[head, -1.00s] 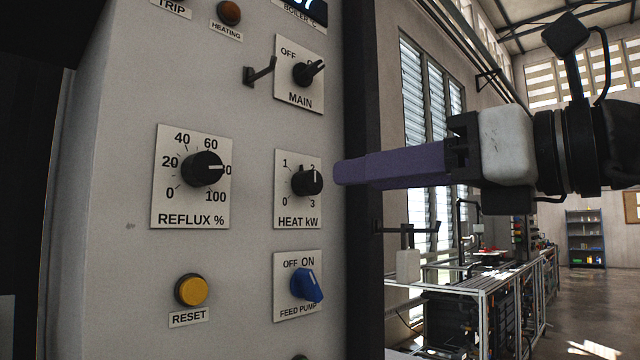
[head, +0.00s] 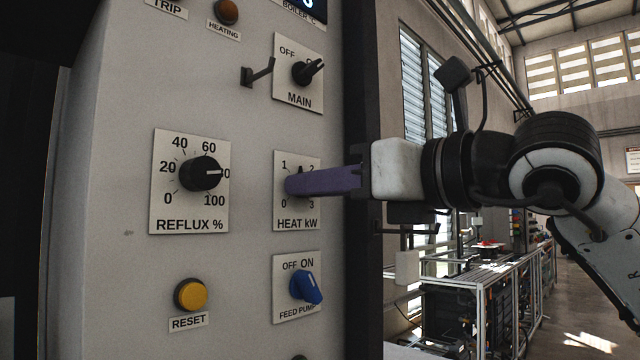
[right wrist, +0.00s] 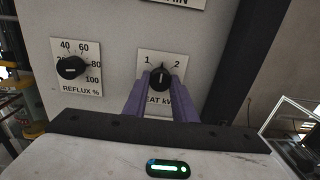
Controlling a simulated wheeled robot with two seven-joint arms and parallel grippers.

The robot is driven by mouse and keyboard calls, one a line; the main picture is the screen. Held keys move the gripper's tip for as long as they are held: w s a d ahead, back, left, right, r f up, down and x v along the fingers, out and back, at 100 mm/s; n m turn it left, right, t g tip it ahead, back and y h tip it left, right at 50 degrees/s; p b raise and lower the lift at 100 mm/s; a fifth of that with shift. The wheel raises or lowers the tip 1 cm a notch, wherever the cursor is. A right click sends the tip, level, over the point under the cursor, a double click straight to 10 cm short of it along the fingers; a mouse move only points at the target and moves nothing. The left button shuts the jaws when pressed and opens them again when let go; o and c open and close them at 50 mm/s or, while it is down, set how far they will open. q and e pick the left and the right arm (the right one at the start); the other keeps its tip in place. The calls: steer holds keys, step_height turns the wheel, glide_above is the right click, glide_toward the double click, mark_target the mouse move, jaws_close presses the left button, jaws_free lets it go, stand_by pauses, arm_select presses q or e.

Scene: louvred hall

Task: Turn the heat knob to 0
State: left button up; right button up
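The heat knob, a round black dial on a white plate marked 0 to 3 (head: 283,222), is mostly hidden behind my finger in the head view. In the right wrist view the two fingertips of the right gripper (right wrist: 160,88) stand apart, one on each side of the knob. I cannot tell whether they touch it. My left gripper is not in view.
The main switch (head: 306,72) and a small black hook (head: 258,72) are above. The blue feed pump switch (head: 306,287) is below. The reflux knob (head: 200,174) and yellow reset button (head: 191,295) are to the left. Right of the panel edge is open hall.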

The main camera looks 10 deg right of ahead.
steer(key=c, duration=0.4)
steer(key=shift+r+n+p, duration=0.1)
steer(key=shift+n+p, duration=0.4)
steer(key=shift+n, duration=12.9)
